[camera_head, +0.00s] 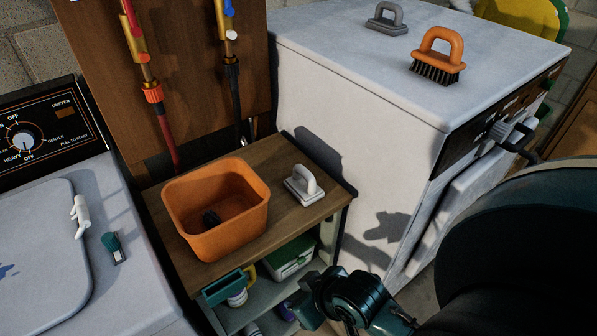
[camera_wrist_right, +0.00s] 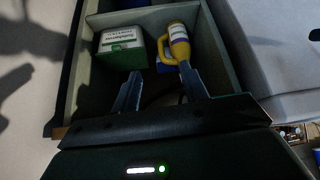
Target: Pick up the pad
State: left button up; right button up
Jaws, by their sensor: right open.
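A pale handled pad (camera_head: 305,186) sits upright on the wooden top of a small shelf unit in the head view, right of an orange bin. A darker grey handled pad (camera_head: 386,18) sits on the white machine at the back. I cannot tell which pad the task means. My right gripper (camera_head: 309,303) is below and in front of the shelf top, apart from both pads. In the right wrist view the right gripper (camera_wrist_right: 160,88) is open, facing the shelf's lower compartment, with no pad visible there. My left gripper is not in view.
The orange bin (camera_head: 216,208) holds a small dark item. An orange brush (camera_head: 437,56) stands on the white machine (camera_head: 360,70). A green-and-white box (camera_wrist_right: 121,50) and a yellow bottle (camera_wrist_right: 179,42) are in the shelf. A washer (camera_head: 60,240) stands at left.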

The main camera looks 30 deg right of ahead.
notch_tip(320, 180, up, 6)
jog(key=w+d+g+p, duration=0.1)
jog(key=w+d+g, duration=0.1)
jog(key=m+h, duration=0.1)
jog(key=h, duration=0.2)
send_near(303, 169)
jog(key=x, duration=0.5)
jog(key=shift+s+f, duration=0.1)
jog(key=shift+f, duration=0.35)
jog(key=shift+w+x, duration=0.15)
jog(key=shift+x, duration=1.25)
jog(key=shift+w+x, duration=0.15)
jog(key=shift+x, duration=1.2)
jog(key=shift+r, duration=0.15)
grip_shut()
